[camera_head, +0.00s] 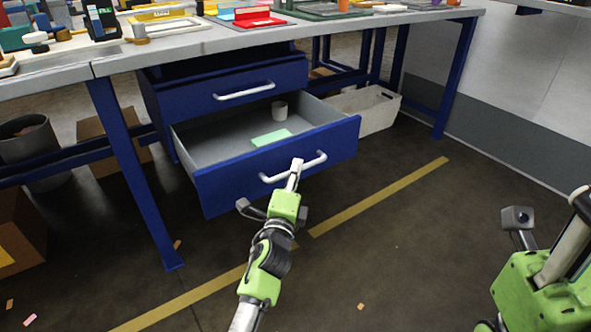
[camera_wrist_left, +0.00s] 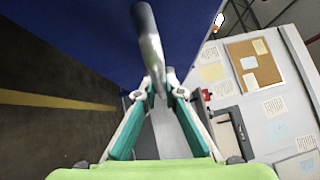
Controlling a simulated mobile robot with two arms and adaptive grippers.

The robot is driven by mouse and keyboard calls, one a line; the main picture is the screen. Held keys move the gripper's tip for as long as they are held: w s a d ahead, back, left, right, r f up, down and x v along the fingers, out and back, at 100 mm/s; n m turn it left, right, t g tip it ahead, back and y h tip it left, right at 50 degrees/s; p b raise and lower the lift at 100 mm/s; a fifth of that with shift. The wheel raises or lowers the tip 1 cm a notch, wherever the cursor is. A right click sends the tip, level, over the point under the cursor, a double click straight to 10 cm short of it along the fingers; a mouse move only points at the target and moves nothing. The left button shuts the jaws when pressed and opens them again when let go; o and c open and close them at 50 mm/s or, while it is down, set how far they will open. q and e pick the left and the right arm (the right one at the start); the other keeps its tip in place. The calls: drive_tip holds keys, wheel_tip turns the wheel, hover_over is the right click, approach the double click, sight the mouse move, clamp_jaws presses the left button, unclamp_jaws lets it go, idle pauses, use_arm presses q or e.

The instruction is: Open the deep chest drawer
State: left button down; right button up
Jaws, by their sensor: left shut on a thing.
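The deep chest drawer (camera_head: 222,183) is the lower blue drawer under the workbench, and it stands pulled well out. In the left wrist view the handle bar (camera_wrist_left: 150,45) runs between the fingers (camera_wrist_left: 156,95). My right arm shows at the lower right of the head view, but its fingertips are out of sight.
The upper drawer (camera_head: 190,102) is shut. A workbench top (camera_head: 230,45) with trays and tools lies above. A white bin (camera_head: 365,108) stands behind the drawer on the right. A blue table leg (camera_head: 135,180) is at the left. The floor in front is mostly clear.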

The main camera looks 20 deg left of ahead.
use_arm(q)
drive_tip(key=shift+s+d, duration=0.2)
drive_tip(key=c, duration=2.4)
unclamp_jaws()
drive_tip(key=s, duration=0.5)
drive_tip(key=s+f, duration=0.1)
drive_tip(key=s, duration=0.1)
drive_tip(key=shift+s+d, duration=0.15)
drive_tip(key=shift+d, duration=0.25)
